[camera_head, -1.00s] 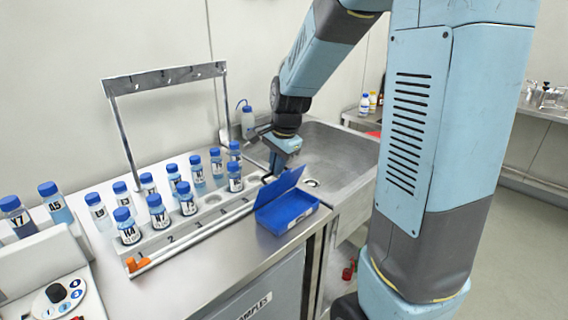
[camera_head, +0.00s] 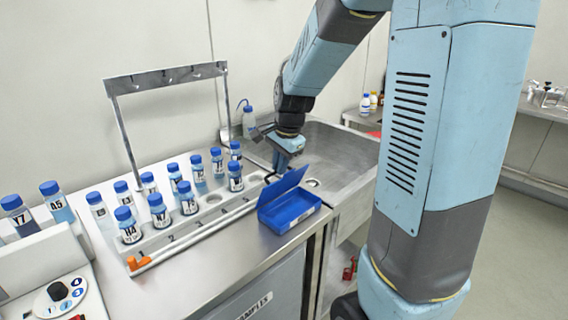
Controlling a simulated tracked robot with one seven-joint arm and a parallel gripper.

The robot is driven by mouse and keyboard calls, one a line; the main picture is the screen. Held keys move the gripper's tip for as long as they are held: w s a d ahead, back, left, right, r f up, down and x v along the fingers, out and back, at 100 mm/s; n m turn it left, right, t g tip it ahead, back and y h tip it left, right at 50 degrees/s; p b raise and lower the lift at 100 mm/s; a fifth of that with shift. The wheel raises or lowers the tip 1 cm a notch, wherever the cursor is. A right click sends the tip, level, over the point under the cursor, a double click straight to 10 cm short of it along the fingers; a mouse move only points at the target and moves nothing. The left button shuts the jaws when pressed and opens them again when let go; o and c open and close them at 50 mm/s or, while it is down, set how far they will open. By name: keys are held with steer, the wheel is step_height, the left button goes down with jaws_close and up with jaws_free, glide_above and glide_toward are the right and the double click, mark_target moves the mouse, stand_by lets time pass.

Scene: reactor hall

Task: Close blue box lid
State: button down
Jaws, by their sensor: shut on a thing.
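The blue box (camera_head: 292,212) sits on the steel counter near its right front corner, beside the sink. Its lid (camera_head: 281,191) stands raised along the back left side, tilted, and the tray of the box is exposed. My gripper (camera_head: 280,170) points down just behind the lid, at its upper edge. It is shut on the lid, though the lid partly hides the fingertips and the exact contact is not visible.
A rack (camera_head: 190,231) with several blue-capped vials stands left of the box. A metal frame (camera_head: 166,78) rises behind it. The sink (camera_head: 335,160) lies behind and right of the box. A wash bottle (camera_head: 249,121) stands behind my gripper.

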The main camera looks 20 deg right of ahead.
steer(key=c, duration=1.2)
jaws_free()
steer(key=shift+f, duration=0.15)
steer(key=v, duration=1.3)
steer(key=shift+d+r, duration=0.2)
steer(key=shift+r, duration=0.15)
steer(key=shift+s, duration=0.1)
